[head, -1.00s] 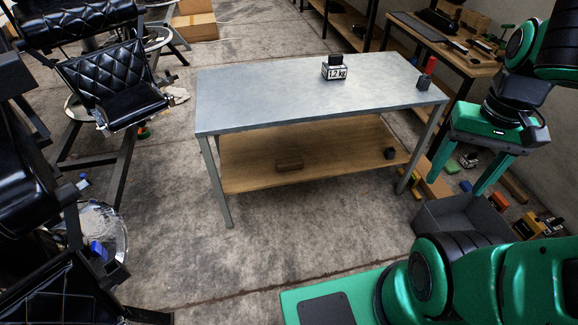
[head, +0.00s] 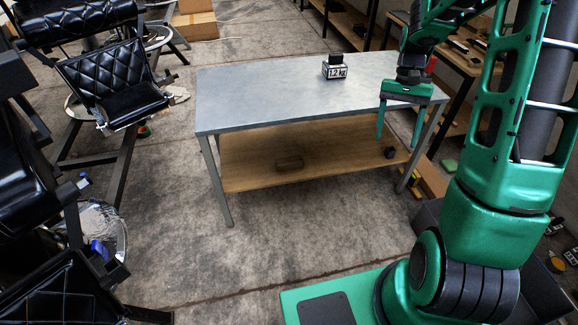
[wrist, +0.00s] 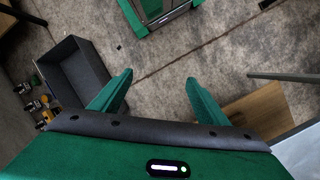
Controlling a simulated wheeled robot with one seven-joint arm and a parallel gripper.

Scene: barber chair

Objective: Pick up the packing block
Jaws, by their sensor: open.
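A brown wooden block (head: 289,162), which looks like the packing block, lies on the wooden lower shelf (head: 245,172) of the metal table, left of the shelf's middle. My gripper (head: 398,140) is open and empty, pointing down in front of the table's right end. It is well to the right of the brown block and above the shelf's height. In the wrist view, the two green fingers (wrist: 160,79) are spread with bare floor between them. The brown block is not visible there; part of the wooden shelf (wrist: 258,112) shows at the right.
The metal tabletop (head: 260,90) overhangs the shelf and carries a block marked 1.2 kg (head: 335,70). A small dark block (head: 390,152) sits at the shelf's right end. A grey bin (wrist: 82,68) stands on the floor. Black chairs (head: 120,85) stand left; the floor before the table is clear.

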